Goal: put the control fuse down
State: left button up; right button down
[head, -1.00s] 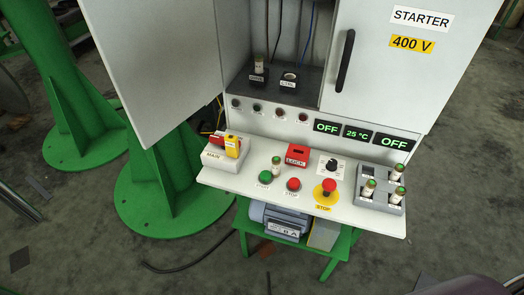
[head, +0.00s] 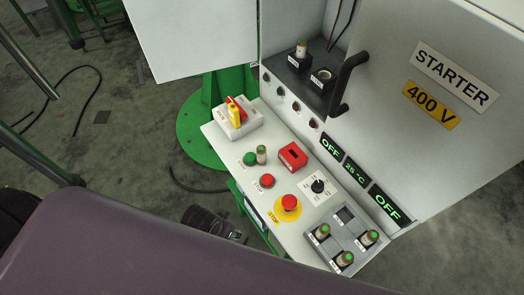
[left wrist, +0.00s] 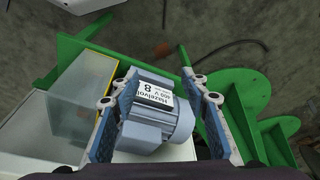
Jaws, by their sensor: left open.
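A fuse (head: 262,155) with a green top stands upright on the sloping control shelf (head: 222,150), close beside the green start button (head: 250,159). I cannot read its label. In the cabinet, the left holder (head: 295,62) has a fuse (head: 302,47) in it, and the right holder (head: 321,76) has none. My left gripper (left wrist: 160,98) is open in the left wrist view. Its two fingers are wide apart with no fuse between them, and the grey motor (left wrist: 157,115) shows beyond them. My right gripper is not in view.
A grey tray (head: 345,213) with several fuses sits at the shelf's near end. A red lock box (head: 292,156), a yellow-ringed stop button (head: 288,204) and a yellow-handled main switch (head: 236,118) stand on the shelf. The cabinet door handle (head: 347,88) sticks out.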

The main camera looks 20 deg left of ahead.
pick_arm(q)
notch_tip(320, 180, up, 16)
jog(key=w+d+p, duration=0.2)
jog(key=w+d+r+n+h, duration=0.2)
jog(key=w+d+r+h, duration=0.1)
jog(key=w+d, duration=0.65)
notch_tip(320, 180, up, 5)
jog(key=n+g+y, duration=0.3)
jog(key=n, duration=0.5)
send_over(261, 148)
jog(key=shift+s+d+f, duration=0.1)
jog(key=shift+s, duration=0.25)
jog(key=shift+f, duration=0.2)
jog(key=f, duration=0.7)
jog(key=shift+w+f+p, duration=0.1)
jog(key=shift+w+p, duration=0.2)
jog(key=shift+p, duration=0.1)
grip_shut()
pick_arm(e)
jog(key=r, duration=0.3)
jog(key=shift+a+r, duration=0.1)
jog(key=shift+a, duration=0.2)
